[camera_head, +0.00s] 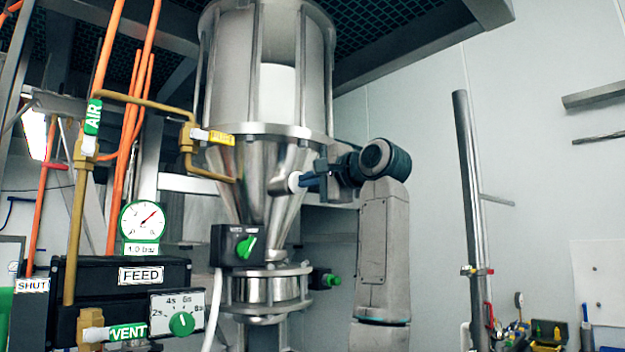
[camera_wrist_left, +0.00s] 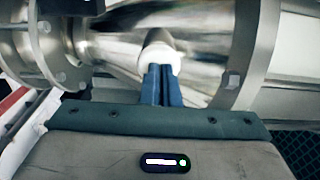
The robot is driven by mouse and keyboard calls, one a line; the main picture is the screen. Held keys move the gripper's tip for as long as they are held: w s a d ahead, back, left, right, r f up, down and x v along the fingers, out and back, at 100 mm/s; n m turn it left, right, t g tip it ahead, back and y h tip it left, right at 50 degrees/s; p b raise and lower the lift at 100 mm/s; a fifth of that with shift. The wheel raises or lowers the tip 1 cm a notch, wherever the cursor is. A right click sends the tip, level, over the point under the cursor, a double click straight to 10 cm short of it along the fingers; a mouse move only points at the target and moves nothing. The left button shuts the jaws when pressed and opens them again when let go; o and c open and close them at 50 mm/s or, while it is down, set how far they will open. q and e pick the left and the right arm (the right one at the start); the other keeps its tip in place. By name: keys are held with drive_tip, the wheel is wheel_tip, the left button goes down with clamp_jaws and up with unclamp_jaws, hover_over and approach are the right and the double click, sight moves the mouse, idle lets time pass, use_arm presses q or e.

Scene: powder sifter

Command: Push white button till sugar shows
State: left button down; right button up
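The white button (camera_head: 294,181) sits on the side of the shiny steel cone (camera_head: 245,175) of the sifter. My left gripper (camera_head: 308,181) comes at it from the right, its blue fingers together and their tips at the button. In the left wrist view the closed fingers (camera_wrist_left: 160,84) meet the round white button (camera_wrist_left: 161,58), appearing to touch it; how far it is pressed I cannot tell. A plain white area (camera_head: 278,92) shows in the cylinder above the cone; I cannot tell if it is sugar. My right gripper is not in view.
A FEED box (camera_head: 125,275), a gauge (camera_head: 143,221) and a timer dial (camera_head: 181,312) stand at the left among orange pipes. A black box with a green knob (camera_head: 246,247) is below the button. A steel post (camera_head: 468,200) stands right of my arm.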

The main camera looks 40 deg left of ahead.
use_arm(q)
drive_tip(key=s+d+b, duration=0.1)
drive_tip(key=d+b, duration=0.3)
drive_tip(key=d, duration=0.6)
drive_tip(key=shift+d, duration=0.35)
drive_tip(key=shift+a+f, duration=0.1)
drive_tip(key=shift+w, duration=0.1)
idle(0.6)
